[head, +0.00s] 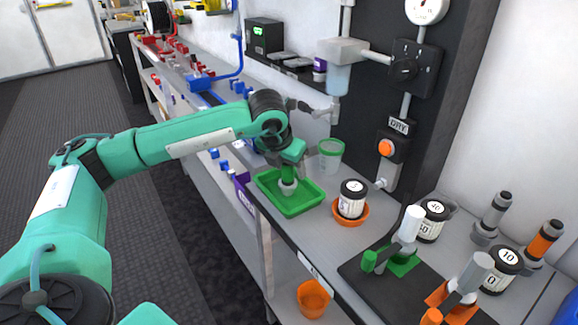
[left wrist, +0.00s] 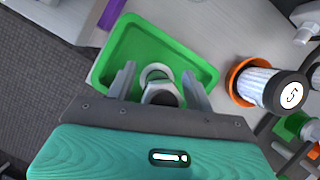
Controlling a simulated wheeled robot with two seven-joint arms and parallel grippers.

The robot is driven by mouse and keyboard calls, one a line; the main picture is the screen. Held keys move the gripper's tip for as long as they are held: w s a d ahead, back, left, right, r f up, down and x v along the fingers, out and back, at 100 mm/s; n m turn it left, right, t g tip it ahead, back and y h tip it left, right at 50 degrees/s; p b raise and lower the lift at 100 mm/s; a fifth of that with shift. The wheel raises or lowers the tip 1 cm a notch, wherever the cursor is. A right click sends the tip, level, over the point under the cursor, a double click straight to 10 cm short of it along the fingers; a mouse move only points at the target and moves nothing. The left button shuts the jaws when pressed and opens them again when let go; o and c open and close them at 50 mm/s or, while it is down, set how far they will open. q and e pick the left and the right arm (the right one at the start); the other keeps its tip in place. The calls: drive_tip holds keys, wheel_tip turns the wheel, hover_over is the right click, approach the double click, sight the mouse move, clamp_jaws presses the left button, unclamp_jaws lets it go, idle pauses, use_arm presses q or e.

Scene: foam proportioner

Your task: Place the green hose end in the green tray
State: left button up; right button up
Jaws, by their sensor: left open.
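The green tray (head: 309,207) lies on the grey bench; it fills the middle of the left wrist view (left wrist: 205,70). My right gripper is not in view.
A green-rimmed clear cup (head: 331,150) stands behind the tray. A jar (head: 351,197) in an orange dish (head: 350,213) stands to its right. Fittings with green and orange parts stand on a black mat (head: 386,282). The bench's front edge is close to the tray.

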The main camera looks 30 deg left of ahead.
use_arm(q)
drive_tip(key=shift+r, duration=0.1)
drive_tip(key=shift+r, duration=0.1)
drive_tip(key=v, duration=1.2)
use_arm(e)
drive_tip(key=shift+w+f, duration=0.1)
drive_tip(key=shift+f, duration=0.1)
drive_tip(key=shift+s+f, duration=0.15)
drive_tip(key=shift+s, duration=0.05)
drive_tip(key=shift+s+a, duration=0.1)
